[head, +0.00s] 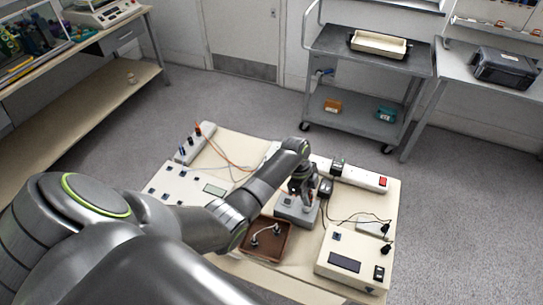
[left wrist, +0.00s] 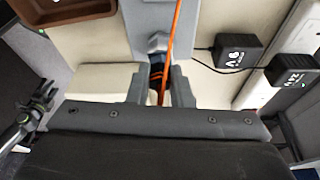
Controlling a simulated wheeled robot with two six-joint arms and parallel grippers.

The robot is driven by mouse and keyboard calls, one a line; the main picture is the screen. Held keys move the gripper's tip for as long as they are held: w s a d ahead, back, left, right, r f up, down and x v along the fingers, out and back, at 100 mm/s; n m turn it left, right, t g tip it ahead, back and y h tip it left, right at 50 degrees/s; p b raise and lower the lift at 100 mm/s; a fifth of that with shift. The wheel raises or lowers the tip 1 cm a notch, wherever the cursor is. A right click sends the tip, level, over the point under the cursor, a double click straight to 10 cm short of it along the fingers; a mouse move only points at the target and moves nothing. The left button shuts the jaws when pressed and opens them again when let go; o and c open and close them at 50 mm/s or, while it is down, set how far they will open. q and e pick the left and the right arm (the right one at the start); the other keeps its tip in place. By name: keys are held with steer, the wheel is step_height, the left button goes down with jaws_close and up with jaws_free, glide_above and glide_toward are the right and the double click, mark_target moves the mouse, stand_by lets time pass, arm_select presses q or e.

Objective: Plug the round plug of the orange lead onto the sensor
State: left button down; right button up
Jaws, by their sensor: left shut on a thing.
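My left gripper (head: 303,191) points down over the grey block (head: 292,213) on the board. In the left wrist view its two fingers (left wrist: 157,88) are shut on the dark round plug (left wrist: 156,75) of the orange lead (left wrist: 173,28). The lead rises past the fingers and runs up the picture over the block. A grey metal sensor (left wrist: 157,43) sits right beyond the plug, in line with it. I cannot tell whether plug and sensor touch. In the head view the fingers hide the plug and sensor. My right gripper is not seen clearly in either view.
A brown tray (head: 287,248) stands left of the block. A cream box with a display (head: 352,258) stands to its right. Black adapters (left wrist: 238,51) and a white power strip (head: 362,177) lie close by, with loose black cables. A panel (head: 181,191) lies at left.

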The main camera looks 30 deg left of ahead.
arm_select(q)
steer(key=shift+m+g+b, duration=0.35)
steer(key=shift+m+g, duration=0.05)
steer(key=shift+m, duration=0.7)
steer(key=shift+w+m+g+b, duration=0.15)
steer(key=shift+m+g+b, duration=0.35)
steer(key=shift+m, duration=1)
steer(key=shift+m+b, duration=0.35)
steer(key=shift+m, duration=0.15)
steer(key=shift+m, duration=0.3)
steer(key=shift+w+d+m+g+y+b, duration=0.1)
steer(key=shift+m+g+y+b, duration=0.2)
steer(key=shift+m, duration=0.6)
steer(key=shift+d+m+g+y+b, duration=0.1)
steer(key=shift+m+g+y+b, duration=0.2)
steer(key=shift+m, duration=0.6)
steer(key=shift+a, duration=0.1)
